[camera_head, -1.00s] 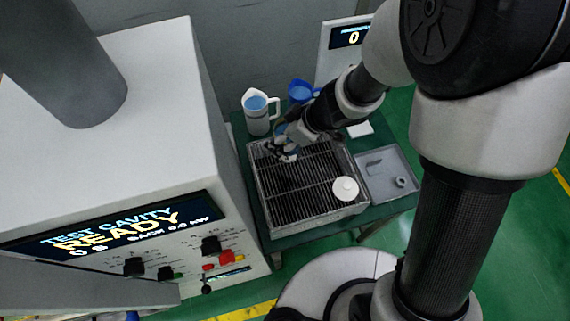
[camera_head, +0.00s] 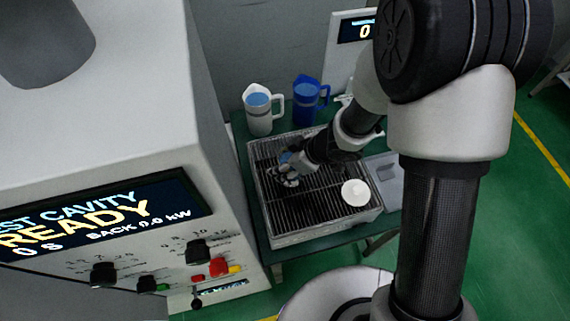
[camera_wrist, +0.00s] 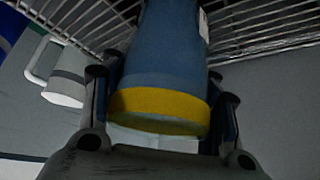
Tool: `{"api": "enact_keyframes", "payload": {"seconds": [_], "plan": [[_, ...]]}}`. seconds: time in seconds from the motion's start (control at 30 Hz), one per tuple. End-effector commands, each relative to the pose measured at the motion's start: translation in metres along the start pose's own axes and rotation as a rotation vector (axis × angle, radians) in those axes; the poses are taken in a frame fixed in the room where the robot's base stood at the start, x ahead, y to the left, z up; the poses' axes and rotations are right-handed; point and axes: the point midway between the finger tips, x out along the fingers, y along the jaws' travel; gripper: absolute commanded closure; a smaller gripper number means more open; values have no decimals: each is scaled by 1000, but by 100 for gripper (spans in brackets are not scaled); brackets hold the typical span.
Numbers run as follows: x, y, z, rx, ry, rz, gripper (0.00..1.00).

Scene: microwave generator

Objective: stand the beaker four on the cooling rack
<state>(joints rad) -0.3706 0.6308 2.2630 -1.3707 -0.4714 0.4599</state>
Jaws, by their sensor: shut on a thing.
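My gripper (camera_head: 289,176) is over the back-left part of the cooling rack (camera_head: 322,226), close to its bars. In the wrist view my gripper (camera_wrist: 160,120) is shut on a blue beaker (camera_wrist: 165,60) with a yellow band at its near end. I take it for beaker four; no number is legible. The beaker's far end reaches the rack bars (camera_wrist: 255,25) at the top of that view; whether it touches them I cannot tell. In the head view the beaker is mostly hidden by the fingers.
A white jug (camera_head: 259,115) and a blue jug (camera_head: 305,108) stand behind the rack. A white round lid-like disc (camera_head: 355,193) lies on the rack's front right. A grey tray (camera_head: 385,172) is at the right. The microwave cabinet (camera_head: 110,110) stands close on the left.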

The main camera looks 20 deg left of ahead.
Motion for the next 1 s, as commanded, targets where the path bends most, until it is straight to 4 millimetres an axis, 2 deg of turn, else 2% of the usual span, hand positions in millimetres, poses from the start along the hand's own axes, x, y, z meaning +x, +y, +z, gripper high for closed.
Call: {"api": "enact_keyframes", "payload": {"seconds": [0.3, 0.33, 0.6, 1.0], "plan": [[2, 1, 0, 0, 2, 1, 82], [1, 0, 0, 0, 1, 1, 44], [1, 0, 0, 0, 1, 1, 26], [-4, 1, -3, -2, 1, 2, 25]]}}
